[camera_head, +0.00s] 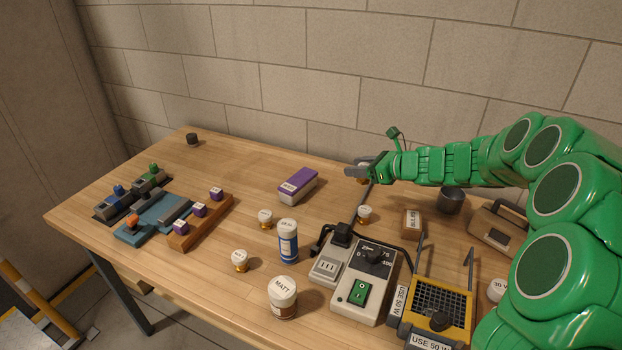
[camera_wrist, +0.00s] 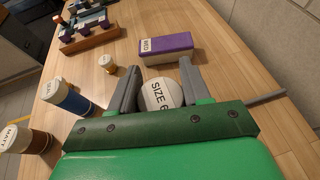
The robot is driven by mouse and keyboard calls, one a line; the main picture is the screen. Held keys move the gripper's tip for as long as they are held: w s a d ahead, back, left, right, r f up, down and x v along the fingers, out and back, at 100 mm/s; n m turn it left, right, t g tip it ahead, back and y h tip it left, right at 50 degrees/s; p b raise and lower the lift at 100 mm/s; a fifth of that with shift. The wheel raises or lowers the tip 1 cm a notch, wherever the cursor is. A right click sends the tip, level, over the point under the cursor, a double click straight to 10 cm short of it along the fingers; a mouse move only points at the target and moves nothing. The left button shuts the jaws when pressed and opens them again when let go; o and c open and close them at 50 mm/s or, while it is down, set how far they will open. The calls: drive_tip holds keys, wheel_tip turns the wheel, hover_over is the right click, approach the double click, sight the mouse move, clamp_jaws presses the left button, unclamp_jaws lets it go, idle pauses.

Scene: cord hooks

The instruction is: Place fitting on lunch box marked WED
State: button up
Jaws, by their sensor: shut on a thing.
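The lunch box (camera_head: 298,185) has a purple lid and a pale body with a white label, and lies near the middle of the table. In the wrist view the lunch box (camera_wrist: 167,47) is ahead of my fingers, its label seeming to read WED. My gripper (camera_head: 362,171) is in the air to the right of the box. It is shut on a white-topped fitting (camera_wrist: 160,92) marked SIZE 6, between the fingers in the wrist view (camera_wrist: 158,85). The lid is bare. Similar white-topped brass fittings stand at the left (camera_head: 265,219), front (camera_head: 239,260) and right (camera_head: 365,214).
A blue-labelled jar (camera_head: 288,241) and a MATT jar (camera_head: 283,297) stand at the front. A grey control box (camera_head: 352,285) and yellow-framed unit (camera_head: 442,307) fill the right. A wooden rack (camera_head: 201,222) with purple blocks is left. The back table strip is mostly clear.

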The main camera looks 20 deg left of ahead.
drive_tip(key=s+a+r+n+g, duration=0.2)
drive_tip(key=s+a, duration=0.1)
drive_tip(key=a, duration=0.4)
drive_tip(key=s+a+r+n+g, duration=0.1)
drive_tip(key=s+a+r+g, duration=0.1)
drive_tip(key=s+a, duration=0.35)
hover_over(293, 178)
drive_tip(key=shift+n, duration=0.3)
drive_tip(key=shift+s+d+f, duration=0.1)
drive_tip(key=shift+f, duration=2.25)
drive_tip(key=shift+s+d+f, duration=0.1)
drive_tip(key=shift+f, duration=2.25)
drive_tip(key=shift+w+a+f, duration=0.25)
drive_tip(key=shift+f, duration=1.7)
drive_tip(key=shift+f, duration=0.1)
drive_tip(key=o, duration=1.1)
